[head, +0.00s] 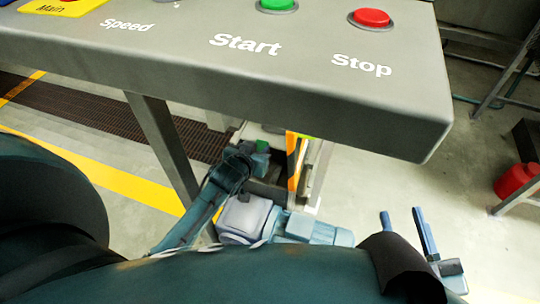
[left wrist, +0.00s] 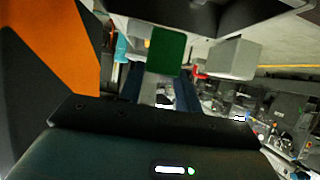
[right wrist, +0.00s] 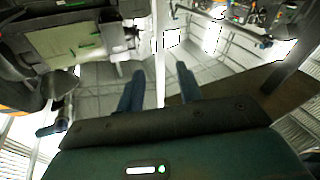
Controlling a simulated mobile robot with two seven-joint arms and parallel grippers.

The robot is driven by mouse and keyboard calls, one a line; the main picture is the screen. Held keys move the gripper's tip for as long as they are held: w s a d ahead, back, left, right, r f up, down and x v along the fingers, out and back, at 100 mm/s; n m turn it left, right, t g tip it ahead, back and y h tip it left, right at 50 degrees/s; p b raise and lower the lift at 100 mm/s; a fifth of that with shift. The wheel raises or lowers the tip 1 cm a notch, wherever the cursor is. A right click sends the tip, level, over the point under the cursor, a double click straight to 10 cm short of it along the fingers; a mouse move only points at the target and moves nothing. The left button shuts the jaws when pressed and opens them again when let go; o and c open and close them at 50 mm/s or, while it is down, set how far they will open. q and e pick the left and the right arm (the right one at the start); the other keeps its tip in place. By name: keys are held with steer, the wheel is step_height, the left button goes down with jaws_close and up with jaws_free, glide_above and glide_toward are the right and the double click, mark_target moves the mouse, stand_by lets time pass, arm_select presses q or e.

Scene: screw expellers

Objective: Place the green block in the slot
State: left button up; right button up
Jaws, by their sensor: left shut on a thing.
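The green block (head: 262,146) shows small in the head view, below the grey panel's edge, at the tip of my left gripper (head: 248,158). In the left wrist view, the green block (left wrist: 167,52) is large and upright between the blue fingers of my left gripper (left wrist: 160,80), which is shut on it. My right gripper (head: 406,228) is at the lower right of the head view, with its blue fingers apart and nothing between them. It also shows open and empty in the right wrist view (right wrist: 158,82). I cannot make out the slot clearly in any view.
A grey control panel (head: 200,62) with a green Start button (head: 277,5) and a red Stop button (head: 371,18) overhangs the left gripper. An orange plate (head: 292,158) stands right of the block. A red container (head: 516,180) is at far right. Floor around my right gripper looks clear.

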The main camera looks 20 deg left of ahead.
arm_select(q)
steer(key=shift+w+f+b, duration=0.45)
steer(key=shift+f+b, duration=0.05)
steer(key=shift+f, duration=0.3)
step_height(320, 180, down, 4)
steer(key=shift+s+f+b, duration=0.1)
steer(key=shift+b, duration=1.05)
steer(key=shift+f, duration=0.5)
step_height(320, 180, down, 3)
steer(key=shift+r+b, duration=0.2)
steer(key=shift+b, duration=0.85)
steer(key=shift+f, duration=0.3)
steer(key=shift+r, duration=0.1)
steer(key=o, duration=1)
arm_select(e)
steer(key=shift+w+a+m+y, duration=0.5)
steer(key=shift+w+m, duration=0.05)
steer(key=shift+m, duration=0.05)
